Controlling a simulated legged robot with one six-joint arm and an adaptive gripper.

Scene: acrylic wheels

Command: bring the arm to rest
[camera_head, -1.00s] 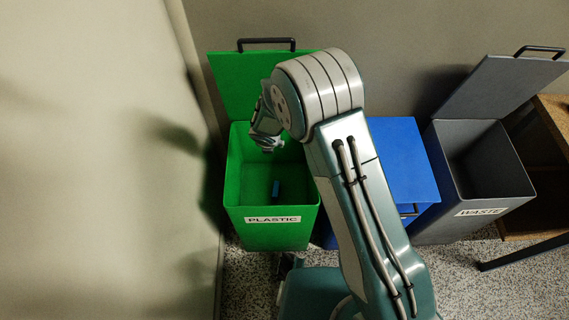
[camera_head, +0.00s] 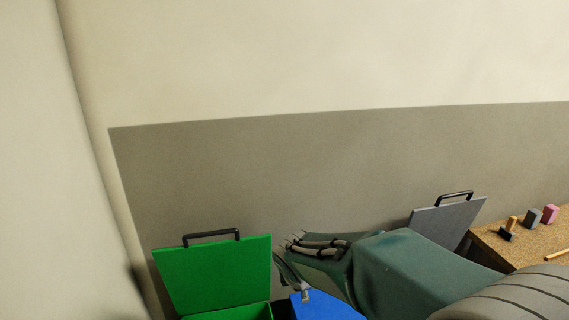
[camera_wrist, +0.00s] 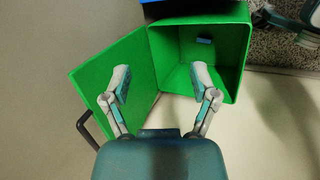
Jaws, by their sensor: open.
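My gripper (camera_wrist: 160,82) is open and empty in the wrist view, its two fingers spread apart. It is over the open green bin (camera_wrist: 238,60), whose raised lid (camera_wrist: 115,75) is to the left. A small blue piece (camera_wrist: 204,40) lies inside the bin. In the head view my arm (camera_head: 400,265) stretches leftward from the lower right, and its end is close to the green bin's lid (camera_head: 215,272).
A blue lid (camera_head: 325,308) shows at the bottom edge, partly hidden by my arm. A grey bin lid (camera_head: 450,222) stands raised behind the arm. A table (camera_head: 510,248) at right holds several small blocks and a stick. The wall above is clear.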

